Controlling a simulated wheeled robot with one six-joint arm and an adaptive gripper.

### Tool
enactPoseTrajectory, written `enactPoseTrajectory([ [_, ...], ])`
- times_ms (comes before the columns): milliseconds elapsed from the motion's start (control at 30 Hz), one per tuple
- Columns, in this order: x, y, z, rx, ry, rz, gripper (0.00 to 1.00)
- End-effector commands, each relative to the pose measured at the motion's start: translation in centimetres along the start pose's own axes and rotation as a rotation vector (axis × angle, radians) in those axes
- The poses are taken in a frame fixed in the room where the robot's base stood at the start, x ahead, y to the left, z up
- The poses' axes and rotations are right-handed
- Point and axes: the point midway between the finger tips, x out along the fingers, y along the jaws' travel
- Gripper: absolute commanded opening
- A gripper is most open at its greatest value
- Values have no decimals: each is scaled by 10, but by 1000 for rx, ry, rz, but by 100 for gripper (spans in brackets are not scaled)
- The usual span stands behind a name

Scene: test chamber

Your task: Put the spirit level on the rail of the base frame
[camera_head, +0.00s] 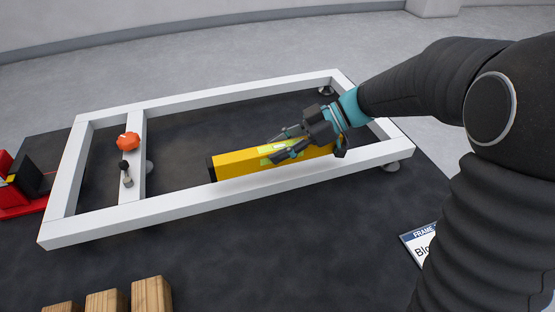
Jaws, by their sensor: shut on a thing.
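The spirit level (240,164) is a long yellow bar with a black end cap and a greenish vial window. My gripper (278,149) is shut on it near its middle. The level runs roughly along the near rail (190,202) of the white base frame (93,230). In the picture its lower edge borders the rail's inner side. I cannot tell whether it touches the rail or hangs above or behind it. Its right part is partly hidden by my gripper.
An orange object (128,141) and a small dark-topped fitting (125,171) are on the frame's cross member. A red and black item (22,183) is at far left. Wooden blocks (150,295) are at the near edge. A label sign (420,245) lies right on the dark mat (290,255).

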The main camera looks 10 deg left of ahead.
Motion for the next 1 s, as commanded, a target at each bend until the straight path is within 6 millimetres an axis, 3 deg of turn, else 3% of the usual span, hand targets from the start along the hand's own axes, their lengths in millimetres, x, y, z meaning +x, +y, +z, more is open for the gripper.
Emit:
enactPoseTrajectory([
  [167,8,4,2,0,1,-1,0],
  [500,25,4,35,2,1,0,0],
  [933,27,4,38,-1,0,0,0],
  [967,27,4,38,0,0,0,48],
  [1000,26,4,38,0,0,-1,58],
])
